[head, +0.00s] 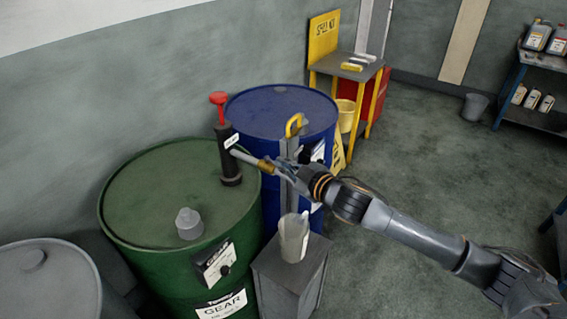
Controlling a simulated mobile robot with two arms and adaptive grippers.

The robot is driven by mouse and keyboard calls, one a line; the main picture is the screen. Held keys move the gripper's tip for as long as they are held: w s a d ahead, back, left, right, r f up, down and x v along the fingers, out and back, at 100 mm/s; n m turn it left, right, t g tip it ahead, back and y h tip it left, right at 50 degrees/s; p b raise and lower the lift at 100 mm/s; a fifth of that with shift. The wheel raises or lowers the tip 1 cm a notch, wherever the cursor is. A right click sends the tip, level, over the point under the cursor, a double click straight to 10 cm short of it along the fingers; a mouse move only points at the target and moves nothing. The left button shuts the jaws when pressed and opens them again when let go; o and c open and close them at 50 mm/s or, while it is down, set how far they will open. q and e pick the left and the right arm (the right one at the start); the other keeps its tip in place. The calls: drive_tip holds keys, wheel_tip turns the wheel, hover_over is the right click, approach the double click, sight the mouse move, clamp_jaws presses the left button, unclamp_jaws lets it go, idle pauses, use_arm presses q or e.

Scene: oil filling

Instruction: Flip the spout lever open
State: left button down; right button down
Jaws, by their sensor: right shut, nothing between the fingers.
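The green drum (140,195) carries a dark hand pump (228,150) with a red handle (219,98). A pale spout (243,157) runs right from the pump to a brass-coloured end (266,165). My right gripper (282,169) reaches in from the right, shut and empty, close to the spout's end. Whether it touches the spout cannot be told. A yellow lever-like handle (293,124) stands above a grey upright just behind the gripper; I cannot tell if it belongs to the spout. A translucent jug (293,238) stands below on a grey stand (290,275). My left gripper is out of view.
A blue drum (275,108) stands behind the gripper. A grey drum (45,285) is at the lower left. A spill-kit table (345,66) with a yellow bucket (346,115) stands at the back. The floor on the right is mostly clear, with a shelf (540,60) beyond.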

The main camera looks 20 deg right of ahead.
drive_tip(key=w+f, duration=0.2)
drive_tip(key=w+d+f+p, duration=0.1)
drive_tip(key=f, duration=0.1)
drive_tip(key=shift+w, duration=0.35)
